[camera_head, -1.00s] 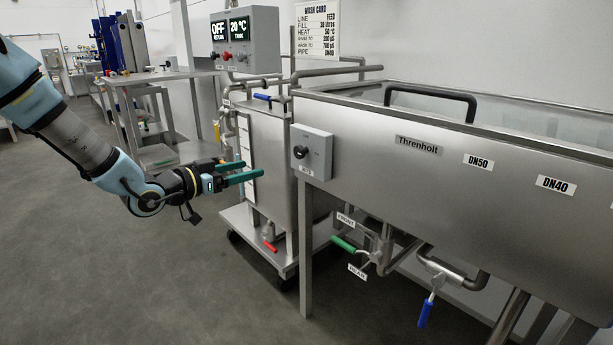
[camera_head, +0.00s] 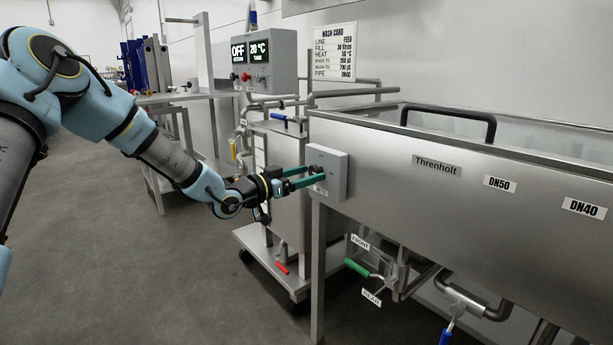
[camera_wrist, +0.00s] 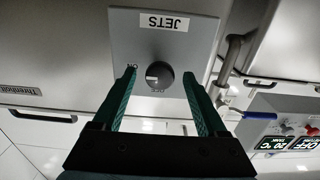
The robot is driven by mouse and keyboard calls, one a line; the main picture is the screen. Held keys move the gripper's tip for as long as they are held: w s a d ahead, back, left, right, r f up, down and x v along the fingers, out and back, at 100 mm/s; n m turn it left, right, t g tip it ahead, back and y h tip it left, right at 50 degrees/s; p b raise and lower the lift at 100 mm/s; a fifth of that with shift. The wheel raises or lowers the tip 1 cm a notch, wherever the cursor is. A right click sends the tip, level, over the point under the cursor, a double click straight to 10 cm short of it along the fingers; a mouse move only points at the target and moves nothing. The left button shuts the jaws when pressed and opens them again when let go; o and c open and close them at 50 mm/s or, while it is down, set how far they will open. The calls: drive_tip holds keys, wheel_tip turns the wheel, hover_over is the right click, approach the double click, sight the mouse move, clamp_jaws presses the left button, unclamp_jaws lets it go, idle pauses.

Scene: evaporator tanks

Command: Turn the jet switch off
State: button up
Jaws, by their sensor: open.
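The jet switch is a dark round knob (camera_wrist: 159,75) on a grey box (camera_head: 337,172) fixed to the end of the steel tank. In the wrist view the box's plate (camera_wrist: 124,40) carries a "JETS" label (camera_wrist: 165,22), upside down. My gripper (camera_head: 316,174) is open, its two green fingers reaching to the front of the box. In the wrist view the fingers (camera_wrist: 163,82) lie on either side of the knob, with gaps between. I cannot tell whether their tips touch the plate. In the head view the fingers partly hide the knob.
A steel tank (camera_head: 400,185) marked "Threnholt" extends right. A wheeled steel cart (camera_head: 285,155) stands behind my gripper, with a control box (camera_head: 258,62) reading OFF and 20 °C above. A green-handled valve (camera_head: 357,268) hangs below the tank. Floor at left is clear.

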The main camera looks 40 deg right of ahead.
clamp_jaws()
idle(0.7)
